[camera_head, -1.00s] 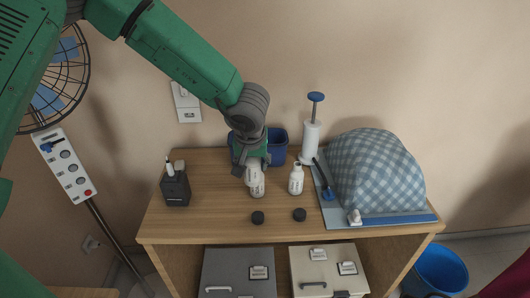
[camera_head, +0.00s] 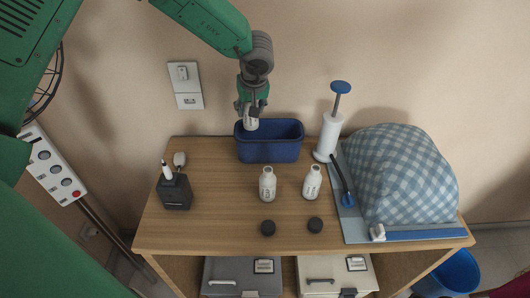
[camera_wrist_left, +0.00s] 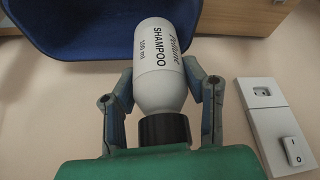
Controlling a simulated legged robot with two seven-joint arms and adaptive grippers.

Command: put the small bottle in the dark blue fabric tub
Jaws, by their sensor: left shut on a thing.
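The small bottle (camera_head: 251,124) is white with a black cap. The wrist view shows its label reading shampoo, 100 ml (camera_wrist_left: 165,65). My left gripper (camera_head: 252,108) is shut on it near the cap end, with the bottle's base pointing down and away from the palm. The dark blue fabric tub (camera_head: 268,152) stands at the back of the wooden table. It also shows in the wrist view (camera_wrist_left: 85,35). The held bottle is at the left part of the tub's opening; its exact height against the rim is unclear. My right gripper is not in view.
Two white bottles (camera_head: 267,186) (camera_head: 312,183) stand before the tub, with two black caps (camera_head: 268,228) (camera_head: 315,225) nearer the front. A white pump (camera_head: 328,135) and a checkered cover (camera_head: 400,175) are right. A black holder (camera_head: 175,191) is left.

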